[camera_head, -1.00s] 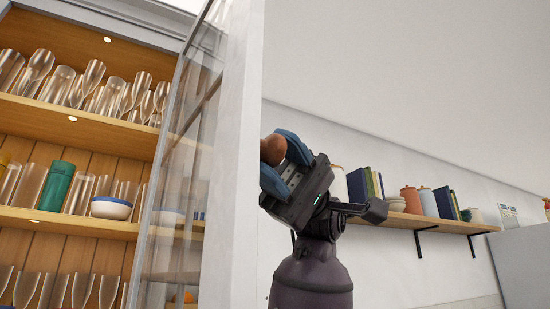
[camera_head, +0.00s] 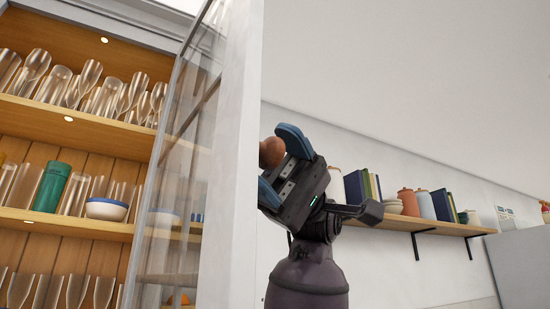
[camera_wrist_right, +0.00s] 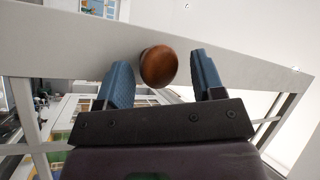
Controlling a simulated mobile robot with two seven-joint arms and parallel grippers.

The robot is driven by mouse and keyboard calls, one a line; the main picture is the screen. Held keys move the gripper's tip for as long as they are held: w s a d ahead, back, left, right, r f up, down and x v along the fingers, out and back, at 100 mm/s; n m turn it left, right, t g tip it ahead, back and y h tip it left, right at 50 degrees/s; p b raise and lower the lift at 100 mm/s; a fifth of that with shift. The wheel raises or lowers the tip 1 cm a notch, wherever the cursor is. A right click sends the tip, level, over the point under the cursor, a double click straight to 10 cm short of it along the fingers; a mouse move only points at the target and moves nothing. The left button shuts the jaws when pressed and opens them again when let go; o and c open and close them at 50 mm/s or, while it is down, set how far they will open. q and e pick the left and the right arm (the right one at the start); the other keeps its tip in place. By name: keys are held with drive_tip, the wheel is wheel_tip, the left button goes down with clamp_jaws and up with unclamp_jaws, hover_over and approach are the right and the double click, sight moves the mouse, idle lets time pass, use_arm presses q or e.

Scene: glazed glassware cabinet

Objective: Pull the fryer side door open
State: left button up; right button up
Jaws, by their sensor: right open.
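The glazed cabinet door (camera_head: 232,165) stands open, its white frame edge-on in the head view. A round brown wooden knob (camera_head: 271,152) sticks out from the door frame. My right gripper (camera_head: 279,161) is open with its blue fingers on either side of the knob. In the right wrist view the knob (camera_wrist_right: 158,66) sits between the two spread fingertips, nearer the left one, with gaps showing on both sides. The door frame (camera_wrist_right: 90,45) runs across behind it. My left gripper is not in view. No fryer shows in these frames.
Wooden cabinet shelves (camera_head: 60,222) at the left hold several glasses, a green cup (camera_head: 51,187) and a white-and-blue bowl (camera_head: 106,209). A wall shelf (camera_head: 430,225) at the right carries jars and books. The space between the door and the wall shelf is partly filled by my right arm.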

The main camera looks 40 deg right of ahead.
drive_tip(key=shift+w+d+f, duration=0.1)
drive_tip(key=shift+d, duration=0.05)
drive_tip(key=b+v, duration=0.1)
drive_tip(key=v, duration=0.9)
drive_tip(key=shift+d+b, duration=0.2)
drive_tip(key=shift+b, duration=0.15)
